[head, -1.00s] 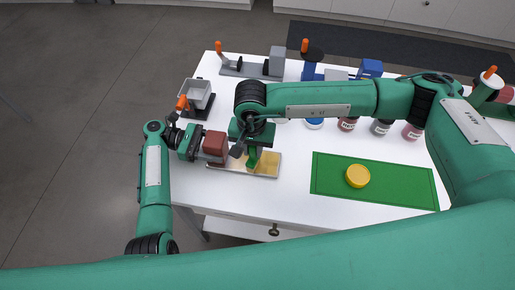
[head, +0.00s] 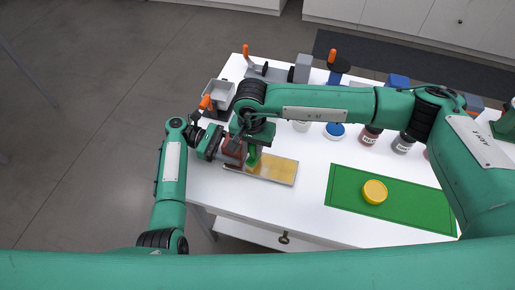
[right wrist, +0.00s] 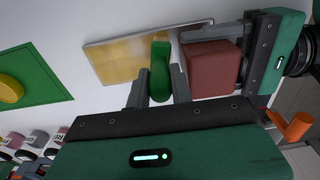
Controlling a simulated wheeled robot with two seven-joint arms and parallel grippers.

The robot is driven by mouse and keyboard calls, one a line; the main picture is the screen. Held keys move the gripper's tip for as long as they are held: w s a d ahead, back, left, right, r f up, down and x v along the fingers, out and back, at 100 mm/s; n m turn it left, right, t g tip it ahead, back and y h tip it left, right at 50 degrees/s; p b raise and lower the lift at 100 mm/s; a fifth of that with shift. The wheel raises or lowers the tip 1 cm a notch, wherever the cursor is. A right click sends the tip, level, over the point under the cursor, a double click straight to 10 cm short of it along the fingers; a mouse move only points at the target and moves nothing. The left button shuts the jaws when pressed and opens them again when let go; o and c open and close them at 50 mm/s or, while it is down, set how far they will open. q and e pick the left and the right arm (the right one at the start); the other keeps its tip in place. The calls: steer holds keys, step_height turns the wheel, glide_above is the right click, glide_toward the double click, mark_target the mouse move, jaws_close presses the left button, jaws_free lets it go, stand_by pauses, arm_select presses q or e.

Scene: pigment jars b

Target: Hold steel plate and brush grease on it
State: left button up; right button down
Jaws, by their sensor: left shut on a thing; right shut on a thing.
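The steel plate (head: 292,177) lies flat near the table's front left edge, with a yellow patch over much of its face. It also shows in the right wrist view (right wrist: 188,31). My left gripper (head: 232,152) is shut on a red-brown block (right wrist: 212,68) at the plate's left end. How the block meets the plate is hidden. My right gripper (right wrist: 160,84) is shut on a green-handled brush (right wrist: 160,65), held over the plate close beside the block. It also shows in the head view (head: 254,159). Whether the bristles touch the plate is hidden.
A green mat (head: 430,218) with a yellow round lid or jar (head: 375,191) lies to the right. A blue-topped jar (head: 334,131) and other jars stand behind. White table shows between plate and mat.

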steer(key=shift+d+f, duration=0.1)
steer(key=shift+d, duration=0.85)
steer(key=shift+s+d, duration=0.2)
steer(key=shift+d, duration=0.75)
steer(key=shift+s+d, duration=0.15)
steer(key=shift+d, duration=0.8)
step_height(320, 180, up, 5)
steer(key=shift+f, duration=0.1)
steer(key=shift+f, duration=1.75)
steer(key=shift+a+f, duration=0.1)
steer(key=shift+f, duration=0.55)
